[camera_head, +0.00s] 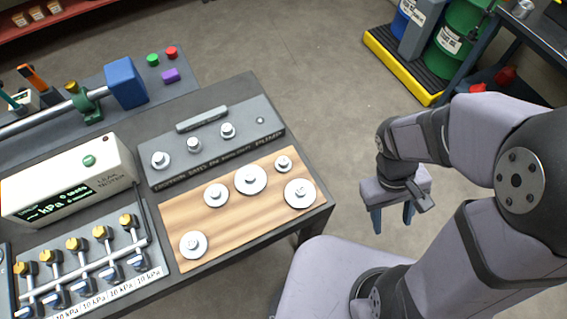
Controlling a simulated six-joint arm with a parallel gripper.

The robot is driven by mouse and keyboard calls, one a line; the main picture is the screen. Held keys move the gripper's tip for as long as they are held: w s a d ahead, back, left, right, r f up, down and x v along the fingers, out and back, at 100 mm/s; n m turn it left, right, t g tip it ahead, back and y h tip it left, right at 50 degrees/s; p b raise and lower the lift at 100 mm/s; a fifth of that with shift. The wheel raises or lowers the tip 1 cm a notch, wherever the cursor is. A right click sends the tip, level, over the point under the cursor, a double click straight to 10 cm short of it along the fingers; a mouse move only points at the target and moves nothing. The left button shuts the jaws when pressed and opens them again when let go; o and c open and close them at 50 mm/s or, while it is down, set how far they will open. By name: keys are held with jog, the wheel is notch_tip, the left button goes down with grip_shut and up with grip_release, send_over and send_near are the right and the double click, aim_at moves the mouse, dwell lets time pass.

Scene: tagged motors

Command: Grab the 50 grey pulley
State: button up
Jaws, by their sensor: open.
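Several pale grey round pulleys with raised hubs lie on a wooden board (225,228) on the table. One is at the front left (185,249), one at the middle left (209,199), a larger one at the centre (243,187), a small one at the back right (283,168) and a large one at the right (299,202). Any number marks are too small to read, so I cannot tell which is the 50. My gripper (393,219) is open and empty, pointing down, right of the table and apart from the pulleys.
Behind the board, a dark grey plate (240,143) holds several small knobs. A leak tester box (62,185) and a gauge manifold (85,268) stand to the left. The floor right of the table is clear up to a yellow-edged drum pallet (402,78).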

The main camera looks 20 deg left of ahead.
aim_at(283, 161)
jog(key=w+a+f+n+t+h+b, duration=0.25)
jog(key=w+n+t+h, duration=0.45)
jog(key=n, duration=0.8)
jog(key=w+a+f+n+t+y, duration=0.2)
jog(key=a+n+t, duration=0.2)
jog(key=a+n, duration=0.15)
jog(key=w+a+f+n+t+y, duration=0.1)
jog(key=a+n+t+y, duration=0.25)
jog(key=a, duration=0.35)
jog(key=s+a+f+n+y, duration=0.1)
jog(key=a+n+y, duration=0.1)
jog(key=a+n, duration=0.1)
jog(key=s+a+f+n+t+y, duration=0.1)
jog(key=s+a+f+n+y, duration=0.1)
jog(key=a, duration=0.3)
jog(key=s+a+f+n+t+y, duration=0.1)
jog(key=s+a+n+y, duration=0.1)
jog(key=a, duration=0.3)
jog(key=shift+s+f+n+y+b, duration=0.1)
jog(key=shift+f+n+y+b, duration=0.3)
jog(key=shift+n+y, duration=0.45)
jog(key=shift+p+x, duration=0.85)
jog(key=shift+x, duration=0.7)
jog(key=shift+p+x, duration=0.9)
jog(key=shift+x, duration=1.25)
grip_shut()
